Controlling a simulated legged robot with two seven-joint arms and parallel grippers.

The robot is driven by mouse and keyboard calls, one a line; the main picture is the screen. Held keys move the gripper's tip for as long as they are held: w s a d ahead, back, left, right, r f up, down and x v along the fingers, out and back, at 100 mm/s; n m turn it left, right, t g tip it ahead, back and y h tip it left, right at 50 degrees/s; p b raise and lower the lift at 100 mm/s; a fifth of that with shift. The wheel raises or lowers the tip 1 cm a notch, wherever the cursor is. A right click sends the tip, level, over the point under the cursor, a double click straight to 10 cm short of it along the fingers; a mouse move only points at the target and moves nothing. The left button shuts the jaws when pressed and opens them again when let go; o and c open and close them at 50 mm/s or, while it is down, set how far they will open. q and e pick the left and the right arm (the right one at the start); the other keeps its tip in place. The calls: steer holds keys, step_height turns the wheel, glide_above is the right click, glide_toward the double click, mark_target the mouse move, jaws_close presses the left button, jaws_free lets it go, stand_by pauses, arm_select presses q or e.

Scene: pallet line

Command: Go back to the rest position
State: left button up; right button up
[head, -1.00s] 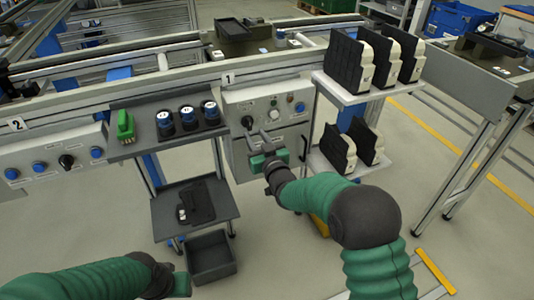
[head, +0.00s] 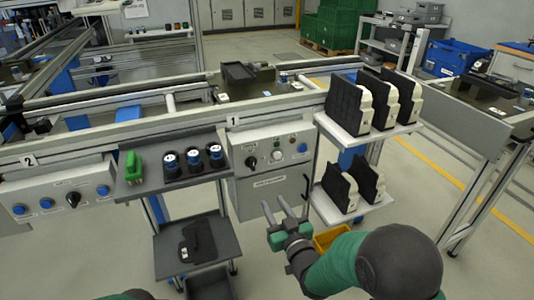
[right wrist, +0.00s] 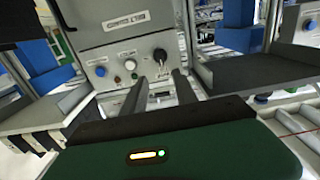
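My right gripper (head: 278,212) is in front of and below the control box (head: 270,160) marked 1, apart from it. Its two fingers are spread with nothing between them; they also show in the right wrist view (right wrist: 160,88), pointing toward the box. The box has a black rotary knob (head: 251,162), a white knob and small round buttons. Of my left arm only a dark green piece shows at the bottom edge of the head view; the left gripper is out of view.
A grey shelf (head: 150,185) left of the box holds a green object (head: 133,167) and several blue-topped dark cylinders. Black-and-white cases stand on the white shelves (head: 345,130) to the right. A yellow bin (head: 328,238) is low behind my right arm.

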steer(key=s+d+f+m+g+h, duration=0.2)
steer(key=s+d+f+g+h, duration=0.3)
steer(key=s+d+f+g, duration=0.55)
steer(key=s+d+m+g+p, duration=0.1)
steer(key=s+d+g, duration=0.1)
steer(key=s, duration=0.7)
steer(key=s+d+m+g+p, duration=0.1)
steer(key=s+d+g, duration=0.1)
steer(key=s, duration=0.6)
steer(key=w+p+v, duration=0.3)
steer(key=p+v, duration=1)
steer(key=w+a+r+p+v, duration=0.1)
steer(key=w+p+v, duration=0.2)
steer(key=p+v, duration=1)
steer(key=shift+a+r+h, duration=0.25)
steer(key=shift+r+h, duration=0.05)
steer(key=shift+r, duration=0.3)
steer(key=shift+w, duration=0.1)
steer(key=shift+c, duration=0.2)
